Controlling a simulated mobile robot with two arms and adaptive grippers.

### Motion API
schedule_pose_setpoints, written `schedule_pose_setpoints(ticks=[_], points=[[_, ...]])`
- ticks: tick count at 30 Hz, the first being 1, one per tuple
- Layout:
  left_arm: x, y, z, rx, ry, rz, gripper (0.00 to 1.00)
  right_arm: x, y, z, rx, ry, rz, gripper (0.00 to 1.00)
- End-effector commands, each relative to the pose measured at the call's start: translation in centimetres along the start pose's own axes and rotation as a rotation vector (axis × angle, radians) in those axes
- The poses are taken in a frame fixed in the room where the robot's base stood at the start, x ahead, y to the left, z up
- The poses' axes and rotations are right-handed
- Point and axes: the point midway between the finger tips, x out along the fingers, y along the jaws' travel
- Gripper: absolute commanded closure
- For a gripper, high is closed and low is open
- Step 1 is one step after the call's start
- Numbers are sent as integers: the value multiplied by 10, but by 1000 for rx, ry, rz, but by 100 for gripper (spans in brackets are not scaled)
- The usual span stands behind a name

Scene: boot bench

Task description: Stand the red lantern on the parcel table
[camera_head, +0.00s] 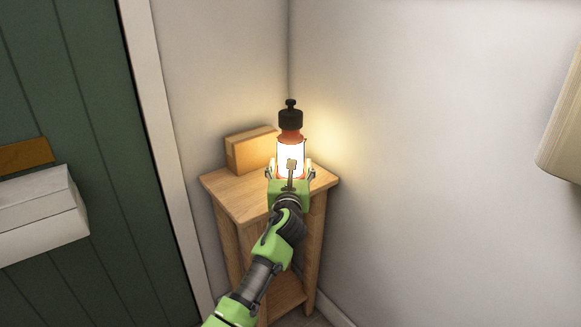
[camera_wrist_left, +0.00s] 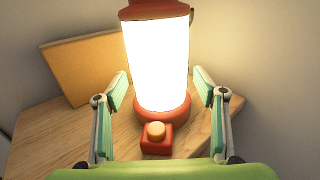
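The red lantern (camera_head: 290,135), with a black cap and a brightly glowing middle, is upright at the parcel table (camera_head: 228,190). In the left wrist view its red base (camera_wrist_left: 165,100), with a small orange-topped knob block in front, appears to rest on the wooden top (camera_wrist_left: 60,140). My left gripper (camera_head: 290,172) is in front of the lantern. In the left wrist view its fingers (camera_wrist_left: 160,88) stand one on each side of the lantern, with small gaps showing, so it looks open. The lantern's lower part is hidden by the gripper in the head view. My right gripper is not in view.
A brown parcel box (camera_head: 250,150) sits on the table, left of and behind the lantern. The table stands in a corner between pale walls. A green door (camera_head: 60,110) with a white box (camera_head: 40,215) is on the left. A pale cream object (camera_head: 562,130) is at the right edge.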

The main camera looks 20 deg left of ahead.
Motion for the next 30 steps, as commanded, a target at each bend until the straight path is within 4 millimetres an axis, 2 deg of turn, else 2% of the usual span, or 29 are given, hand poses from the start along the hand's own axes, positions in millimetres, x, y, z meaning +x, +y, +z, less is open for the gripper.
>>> schedule_pose_setpoints(ticks=[8, 11, 16, 18, 21, 27, 30], points=[[0, 0, 3, -1, 0, 0, 36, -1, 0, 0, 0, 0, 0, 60], [-9, 0, 2, 1, 1, 0, 36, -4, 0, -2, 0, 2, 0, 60], [-36, 1, 3, 1, 1, 0, 36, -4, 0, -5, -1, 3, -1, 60], [-50, 0, 4, 1, 0, -1, 36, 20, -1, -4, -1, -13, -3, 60], [-69, 0, 3, 0, 1, -1, 36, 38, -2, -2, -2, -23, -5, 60], [-103, 0, 2, 2, 1, 0, 36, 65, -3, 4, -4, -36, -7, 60], [-114, 0, 2, 1, 0, -1, 36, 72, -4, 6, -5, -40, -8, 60]])
